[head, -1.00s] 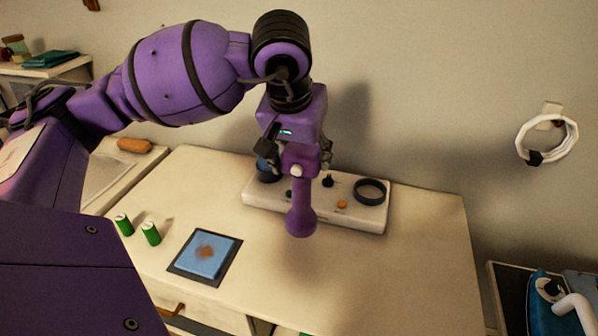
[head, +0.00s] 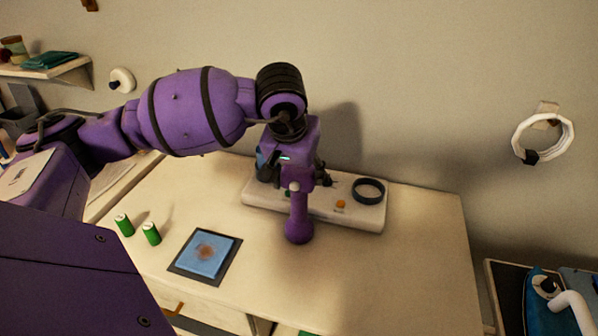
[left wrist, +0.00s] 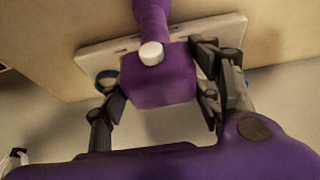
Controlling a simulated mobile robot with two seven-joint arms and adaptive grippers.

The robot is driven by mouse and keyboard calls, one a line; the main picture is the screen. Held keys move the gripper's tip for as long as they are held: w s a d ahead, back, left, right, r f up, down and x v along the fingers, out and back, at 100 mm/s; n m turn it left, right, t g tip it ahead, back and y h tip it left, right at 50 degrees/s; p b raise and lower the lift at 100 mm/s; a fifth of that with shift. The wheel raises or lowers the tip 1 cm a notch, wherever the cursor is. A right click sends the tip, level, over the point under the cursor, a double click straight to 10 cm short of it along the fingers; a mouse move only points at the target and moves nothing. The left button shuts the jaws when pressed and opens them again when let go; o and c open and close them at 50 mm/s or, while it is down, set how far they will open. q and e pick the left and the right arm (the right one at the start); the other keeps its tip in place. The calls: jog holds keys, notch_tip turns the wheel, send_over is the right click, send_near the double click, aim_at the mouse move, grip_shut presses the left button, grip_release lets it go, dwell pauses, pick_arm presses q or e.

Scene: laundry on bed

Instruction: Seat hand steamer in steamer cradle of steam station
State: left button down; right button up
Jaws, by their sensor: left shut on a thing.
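The purple hand steamer (head: 298,222) is held in my left gripper (head: 298,178). Its handle points toward the front of the table, with a white knob on top. In the left wrist view the fingers close on both sides of the steamer's block-shaped head (left wrist: 160,82). The white steam station (head: 350,214) lies along the back of the table, behind and partly under the steamer. A dark ring (head: 369,190) stands at its right end, apart from the steamer. The station's left and middle parts are mostly hidden by the gripper. My right gripper is out of view.
A blue pad on a dark mat (head: 205,252) lies at the front left. The table's right side (head: 420,260) is clear. A white ring-shaped coil (head: 543,138) hangs on the wall, and a blue iron (head: 541,300) sits at the lower right.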

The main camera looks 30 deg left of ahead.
pick_arm(q)
jog(key=shift+f, duration=0.25)
jog(key=c, duration=0.9)
grip_release()
jog(key=o, duration=0.3)
jog(key=shift+r, duration=0.15)
